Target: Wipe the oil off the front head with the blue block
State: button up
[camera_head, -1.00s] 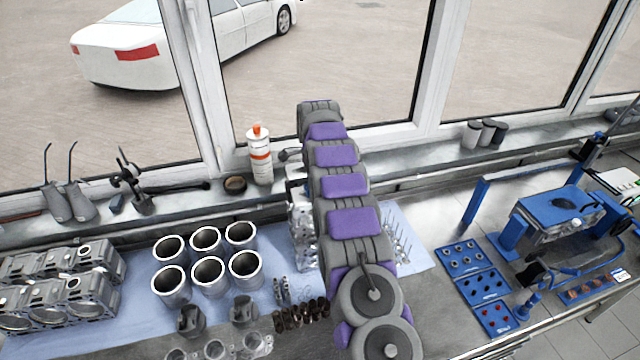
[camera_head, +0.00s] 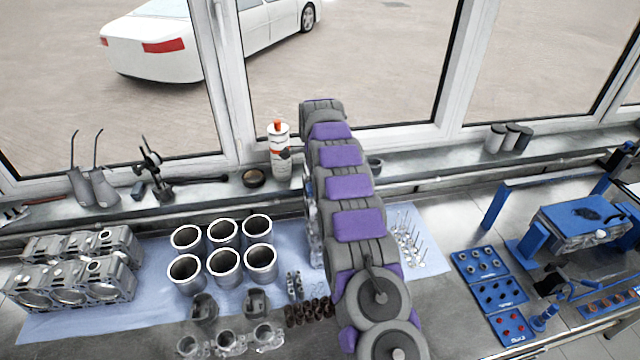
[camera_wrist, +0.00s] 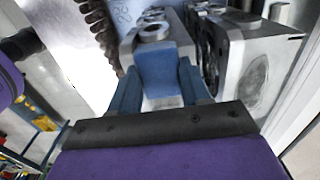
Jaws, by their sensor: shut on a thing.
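In the wrist view my gripper (camera_wrist: 160,97) is shut on the blue block (camera_wrist: 158,68), with a blue finger on each side. Just beyond the block is a grey metal head (camera_wrist: 150,32); I cannot tell whether they touch. A second grey casting (camera_wrist: 235,62) stands to its right, with a darker mottled patch on its smooth face. I cannot tell for sure which is the front head. In the head view my purple and grey arm hides the gripper and block, and most of a grey metal part (camera_head: 314,225) behind it.
Several cylinder liners (camera_head: 223,265) stand on the blue mat (camera_head: 150,312), with engine castings (camera_head: 75,275) on the left. Upright valves (camera_head: 408,245) stand right of my arm. The sill holds a spray bottle (camera_head: 280,155). Blue trays (camera_head: 490,280) and a blue machine (camera_head: 585,225) are at right.

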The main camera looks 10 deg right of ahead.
jog(key=shift+f, duration=0.1)
jog(key=shift+w+a+r+p, duration=0.15)
jog(key=shift+r+p, duration=0.25)
jog(key=shift+r, duration=0.35)
jog(key=shift+r+p, duration=1.05)
jog(key=shift+r, duration=1.2)
jog(key=shift+r, duration=1.5)
jog(key=shift+f, duration=0.1)
jog(key=shift+f+b, duration=1.95)
jog(key=shift+f, duration=1.45)
jog(key=shift+f+b, duration=0.4)
jog(key=shift+f, duration=0.5)
